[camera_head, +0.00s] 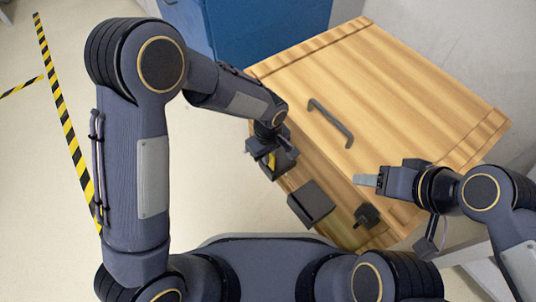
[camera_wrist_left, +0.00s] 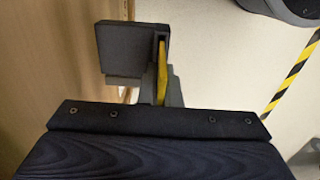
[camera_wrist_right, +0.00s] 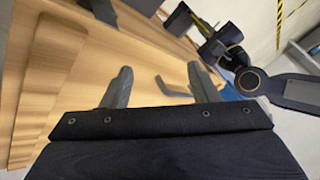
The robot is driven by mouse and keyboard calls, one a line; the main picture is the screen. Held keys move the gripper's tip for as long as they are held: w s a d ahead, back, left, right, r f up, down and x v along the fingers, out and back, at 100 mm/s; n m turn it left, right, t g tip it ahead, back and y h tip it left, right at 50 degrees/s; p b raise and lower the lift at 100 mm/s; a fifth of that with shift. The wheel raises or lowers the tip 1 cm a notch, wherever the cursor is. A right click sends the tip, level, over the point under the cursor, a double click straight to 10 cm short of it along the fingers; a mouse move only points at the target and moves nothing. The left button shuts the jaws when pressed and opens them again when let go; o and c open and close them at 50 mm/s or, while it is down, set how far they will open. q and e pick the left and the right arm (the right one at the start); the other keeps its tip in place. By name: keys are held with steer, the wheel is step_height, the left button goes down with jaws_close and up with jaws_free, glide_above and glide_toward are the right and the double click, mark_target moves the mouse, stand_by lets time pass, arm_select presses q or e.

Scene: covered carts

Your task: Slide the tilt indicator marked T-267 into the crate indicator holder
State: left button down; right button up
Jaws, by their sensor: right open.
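My left gripper (camera_head: 270,149) is at the left part of the crate's front, its jaws close around a thin yellow piece (camera_head: 272,161), which looks like the tilt indicator. In the left wrist view the yellow piece (camera_wrist_left: 161,72) stands on edge between a grey finger and a dark grey block (camera_wrist_left: 120,45); the block hides the other finger. I cannot tell whether the piece is in a slot of that block, and no T-267 marking is readable. Another dark box (camera_head: 310,203) is on the crate front. My right gripper (camera_head: 368,180) is open and empty above the lid.
The wooden crate (camera_head: 420,90) has a closed lid with a dark bar handle (camera_head: 331,122). A small dark fitting (camera_head: 367,215) is on its front. A blue cabinet (camera_head: 265,30) stands behind. Yellow-black floor tape (camera_head: 62,110) runs at left, with open floor beside it.

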arm_select(q)
steer(key=shift+f+b, duration=1.2)
steer(key=shift+f, duration=0.3)
steer(key=c, duration=1.6)
jaws_free()
steer(key=shift+o, duration=0.2)
steer(key=shift+r+p, duration=1.9)
steer(key=shift+r, duration=2.05)
